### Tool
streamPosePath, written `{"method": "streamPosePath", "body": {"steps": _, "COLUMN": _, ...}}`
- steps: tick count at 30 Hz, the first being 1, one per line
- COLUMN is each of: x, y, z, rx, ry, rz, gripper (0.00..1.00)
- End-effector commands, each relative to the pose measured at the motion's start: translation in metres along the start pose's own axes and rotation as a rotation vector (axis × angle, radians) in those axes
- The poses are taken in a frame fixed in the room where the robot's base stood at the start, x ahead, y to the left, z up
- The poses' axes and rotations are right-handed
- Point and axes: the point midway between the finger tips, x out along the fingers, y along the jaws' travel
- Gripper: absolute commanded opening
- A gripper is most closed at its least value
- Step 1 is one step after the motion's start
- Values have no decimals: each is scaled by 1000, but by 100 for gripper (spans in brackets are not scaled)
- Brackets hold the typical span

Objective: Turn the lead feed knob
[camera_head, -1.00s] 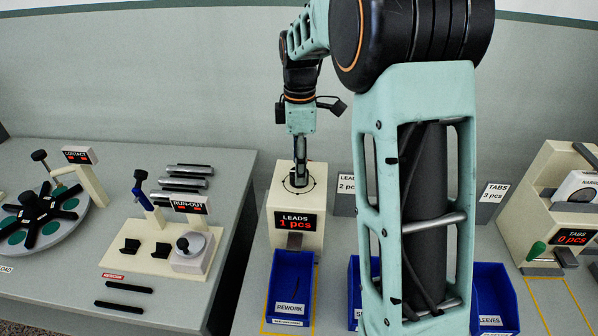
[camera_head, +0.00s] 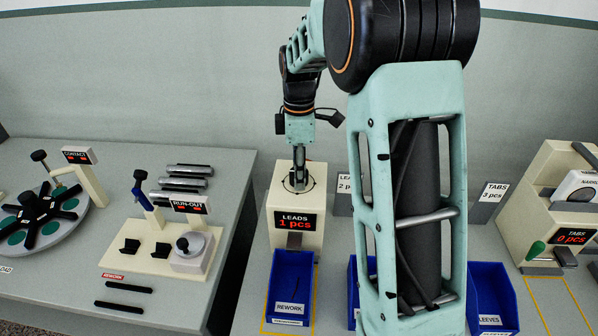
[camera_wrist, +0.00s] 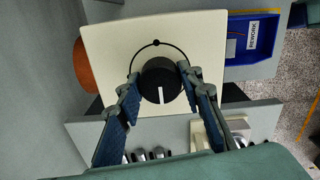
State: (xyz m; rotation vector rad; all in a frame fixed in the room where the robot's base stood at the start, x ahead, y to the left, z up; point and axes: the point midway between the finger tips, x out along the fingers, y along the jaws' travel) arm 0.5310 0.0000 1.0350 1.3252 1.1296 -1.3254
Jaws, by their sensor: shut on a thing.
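The lead feed knob (camera_wrist: 160,80) is a round black knob with a white pointer line, on the cream top of the leads feeder (camera_wrist: 112,50). In the wrist view the line points down, away from the small black dot on the dial arc. My gripper (camera_wrist: 161,84) has one finger on each side of the knob and is shut on it. In the head view my gripper (camera_head: 299,180) reaches down onto the feeder (camera_head: 284,215), hiding most of the knob. The feeder's red display (camera_head: 296,222) reads "LEADS 1 pcs".
A blue rework bin (camera_head: 290,285) stands in front of the feeder. The tabs feeder (camera_head: 545,205) is at the right, showing 0 pcs. A left bench holds the run-out station (camera_head: 130,255) and a contact wheel (camera_head: 45,215). My arm hides part of the middle.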

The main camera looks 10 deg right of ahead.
Motion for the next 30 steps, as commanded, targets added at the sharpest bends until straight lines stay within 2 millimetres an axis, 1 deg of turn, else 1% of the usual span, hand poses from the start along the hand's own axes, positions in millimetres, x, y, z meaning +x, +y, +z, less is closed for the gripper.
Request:
{"method": "streamPosePath", "body": {"steps": 5, "x": 0, "y": 0, "z": 0, "rx": 18, "ry": 0, "rz": 0, "gripper": 10}}
{"method": "streamPosePath", "body": {"steps": 11, "x": -1, "y": 0, "z": 0, "rx": 99, "ry": 0, "rz": 0, "gripper": 10}}
{"method": "streamPosePath", "body": {"steps": 17, "x": -1, "y": 0, "z": 0, "rx": 251, "ry": 0, "rz": 0, "gripper": 10}}
{"method": "streamPosePath", "body": {"steps": 30, "x": -1, "y": 0, "z": -1, "rx": 668, "ry": 1, "rz": 1, "gripper": 10}}
